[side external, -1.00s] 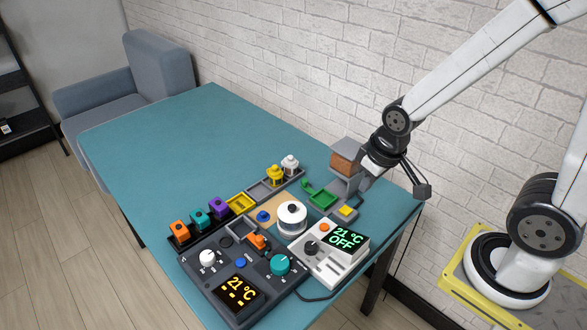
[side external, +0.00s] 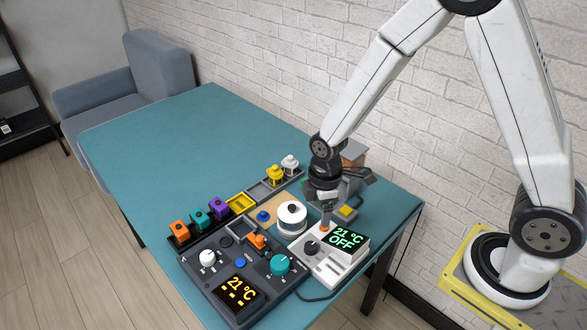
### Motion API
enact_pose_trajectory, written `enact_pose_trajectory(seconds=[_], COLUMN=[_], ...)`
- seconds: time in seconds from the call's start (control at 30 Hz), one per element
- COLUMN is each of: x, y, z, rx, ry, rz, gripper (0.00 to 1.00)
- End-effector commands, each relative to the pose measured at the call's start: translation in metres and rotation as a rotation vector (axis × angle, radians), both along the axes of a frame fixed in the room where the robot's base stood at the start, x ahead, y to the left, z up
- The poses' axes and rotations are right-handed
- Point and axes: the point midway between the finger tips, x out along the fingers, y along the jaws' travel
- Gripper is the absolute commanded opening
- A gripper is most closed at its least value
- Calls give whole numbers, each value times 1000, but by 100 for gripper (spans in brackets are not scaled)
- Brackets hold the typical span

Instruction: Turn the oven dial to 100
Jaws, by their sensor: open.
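No readable label shows which dial is the oven's. My gripper (side external: 325,211) is open and points down, just above the orange button, behind the dark dial. Its fingertips are too small to make out clearly.
A white round device (side external: 292,217) stands close left of my gripper. A rack of coloured blocks (side external: 200,219) and a tray with yellow and white pieces (side external: 275,176) lie further left. A brown-fronted block (side external: 353,152) is behind my arm. The table's far left is clear.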

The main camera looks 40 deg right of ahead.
Motion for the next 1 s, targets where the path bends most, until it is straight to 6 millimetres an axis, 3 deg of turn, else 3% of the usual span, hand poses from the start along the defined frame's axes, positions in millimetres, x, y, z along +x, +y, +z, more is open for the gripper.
enact_pose_trajectory(seconds=[0.1,0.3,0.73,1.0], x=[6,10,11,10], y=[9,17,19,19], z=[-21,-40,-47,-65], rx=[-2,1,1,1], ry=[33,60,65,67], rz=[150,308,340,339], gripper=[83,83,83,83])
